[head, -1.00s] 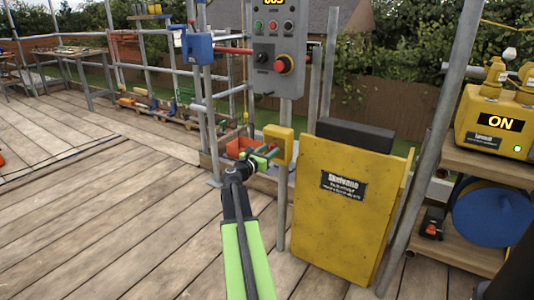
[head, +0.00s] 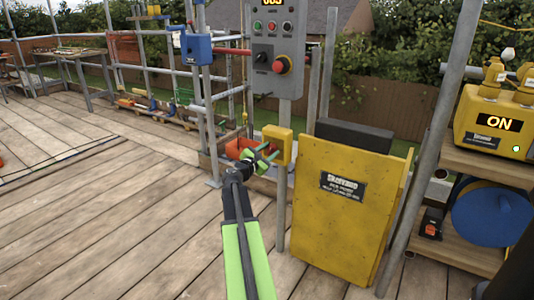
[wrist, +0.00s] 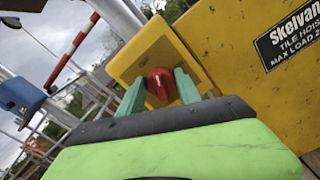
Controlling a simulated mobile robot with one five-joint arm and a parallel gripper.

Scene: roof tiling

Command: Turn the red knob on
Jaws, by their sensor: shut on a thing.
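The red knob (wrist: 162,84) sits on the front of a yellow box (wrist: 187,50) in the wrist view. The same yellow box (head: 283,146) shows in the head view, fixed to a grey post left of a yellow hoist panel. My gripper (head: 269,152) reaches it from the left front. In the wrist view its two green fingers (wrist: 160,88) stand on either side of the knob and are shut on it. The knob is tilted in that picture and carries a pale mark. In the head view the fingers largely hide the knob.
The yellow hoist panel (head: 345,215) stands close to the right of the box. A grey control panel (head: 278,45) with a red button (head: 281,65) is above. An orange bin (head: 241,147) lies behind my gripper. The plank floor (head: 110,220) is clear at left.

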